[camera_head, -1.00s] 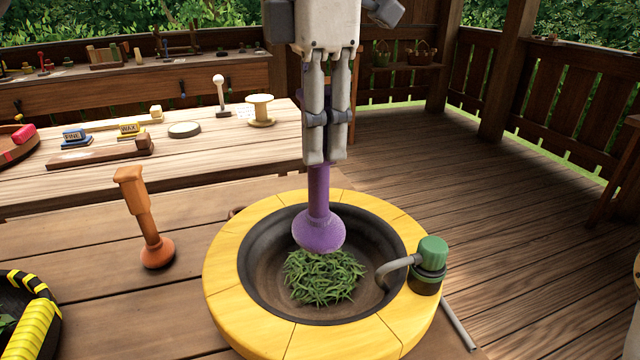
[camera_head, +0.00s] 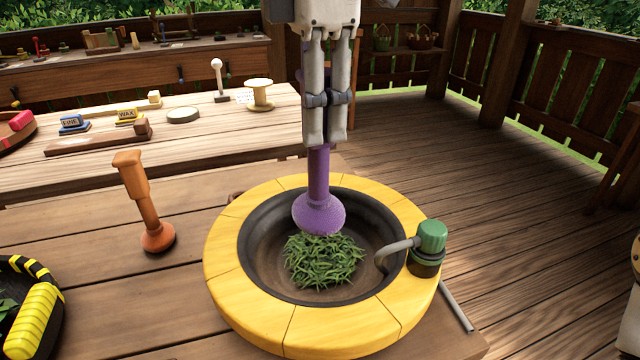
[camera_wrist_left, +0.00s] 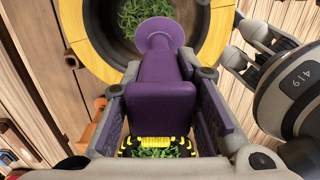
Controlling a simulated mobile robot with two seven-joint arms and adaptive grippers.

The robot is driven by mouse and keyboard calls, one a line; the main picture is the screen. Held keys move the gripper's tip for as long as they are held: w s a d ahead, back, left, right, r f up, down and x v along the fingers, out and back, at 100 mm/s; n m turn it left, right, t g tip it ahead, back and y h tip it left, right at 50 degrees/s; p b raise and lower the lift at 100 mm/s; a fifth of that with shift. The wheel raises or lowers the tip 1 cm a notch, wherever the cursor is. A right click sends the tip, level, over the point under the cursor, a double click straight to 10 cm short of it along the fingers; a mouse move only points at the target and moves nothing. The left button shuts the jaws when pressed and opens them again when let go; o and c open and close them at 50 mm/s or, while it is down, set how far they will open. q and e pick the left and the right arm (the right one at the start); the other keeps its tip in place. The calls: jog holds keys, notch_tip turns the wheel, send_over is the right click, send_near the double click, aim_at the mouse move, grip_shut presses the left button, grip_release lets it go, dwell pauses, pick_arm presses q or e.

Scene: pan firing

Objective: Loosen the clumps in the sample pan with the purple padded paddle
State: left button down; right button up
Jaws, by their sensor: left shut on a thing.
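My left gripper (camera_head: 327,140) is shut on the purple padded paddle (camera_head: 319,200) and holds it upright, padded end down. The paddle also shows in the left wrist view (camera_wrist_left: 162,88), between the gripper's fingers. Its round head is over the sample pan (camera_head: 258,262), a dark bowl in a yellow segmented ring. A heap of green leaf clumps (camera_head: 325,262) lies in the pan, just in front of the paddle head. The head overlaps the heap's back edge in the head view; I cannot tell whether they touch.
An orange paddle (camera_head: 145,205) stands left of the pan. A green-capped fitting (camera_head: 430,245) with a bent grey spout sits on the ring's right side. A black-and-yellow container (camera_head: 35,315) is at the lower left. A bench with small blocks and a spool (camera_head: 260,95) stands behind.

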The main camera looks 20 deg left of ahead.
pick_arm(q)
jog(key=w, duration=0.2)
jog(key=w+d, duration=0.2)
jog(key=w, duration=0.1)
jog(key=shift+w, duration=0.3)
notch_tip(320, 180, down, 11)
jog(key=a, duration=0.5)
notch_tip(320, 180, up, 11)
jog(key=shift+s, duration=0.25)
dwell(0.6)
dwell(1.0)
